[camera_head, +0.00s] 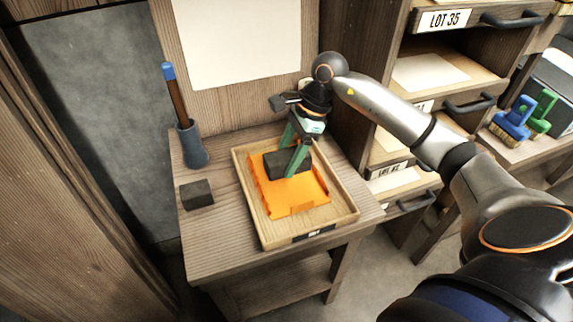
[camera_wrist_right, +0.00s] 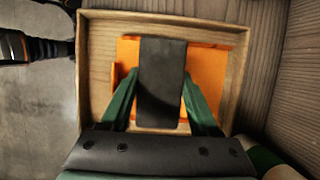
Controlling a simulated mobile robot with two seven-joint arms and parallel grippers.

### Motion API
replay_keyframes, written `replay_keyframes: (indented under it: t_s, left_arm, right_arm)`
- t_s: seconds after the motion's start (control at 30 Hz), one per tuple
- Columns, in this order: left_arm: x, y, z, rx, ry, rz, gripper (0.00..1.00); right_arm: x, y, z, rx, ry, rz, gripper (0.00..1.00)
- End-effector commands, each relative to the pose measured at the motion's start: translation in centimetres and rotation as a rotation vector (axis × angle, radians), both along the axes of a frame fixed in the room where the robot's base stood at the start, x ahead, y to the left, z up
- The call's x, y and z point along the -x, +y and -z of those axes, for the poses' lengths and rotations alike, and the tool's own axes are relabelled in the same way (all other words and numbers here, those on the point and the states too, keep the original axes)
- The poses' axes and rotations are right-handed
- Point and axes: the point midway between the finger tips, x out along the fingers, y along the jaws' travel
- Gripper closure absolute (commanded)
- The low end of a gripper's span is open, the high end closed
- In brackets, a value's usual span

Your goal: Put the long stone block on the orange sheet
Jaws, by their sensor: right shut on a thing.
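The long dark stone block (camera_head: 272,163) is between the green fingers of my right gripper (camera_head: 293,160), over the back part of the orange sheet (camera_head: 295,199). The sheet lies in a shallow wooden tray (camera_head: 252,222) on the small table. In the right wrist view the block (camera_wrist_right: 162,80) sits lengthwise between the fingers, with orange sheet (camera_wrist_right: 207,80) showing on both sides. My right gripper is shut on the block. I cannot tell whether the block touches the sheet. My left gripper is not in view.
A smaller dark block (camera_head: 197,194) lies on the table left of the tray. A grey cup (camera_head: 191,146) holding a blue-ended tool stands behind it. A wooden drawer cabinet (camera_head: 398,180) is close on the right, with brushes (camera_head: 514,122) beyond.

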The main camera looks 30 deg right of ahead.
Motion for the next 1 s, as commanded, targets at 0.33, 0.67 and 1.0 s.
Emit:
replay_keyframes:
  t_s: [0.33,0.67,1.0]
  left_arm:
    - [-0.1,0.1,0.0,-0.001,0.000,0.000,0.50]
    - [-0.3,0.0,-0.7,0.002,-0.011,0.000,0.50]
    - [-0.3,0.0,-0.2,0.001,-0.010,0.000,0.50]
  right_arm:
    - [-2.0,-1.0,2.3,-0.003,-0.006,0.001,1.00]
    - [-2.3,-1.2,5.8,-0.003,-0.007,0.001,1.00]
    - [-2.3,-1.2,6.2,-0.001,-0.008,0.001,1.00]
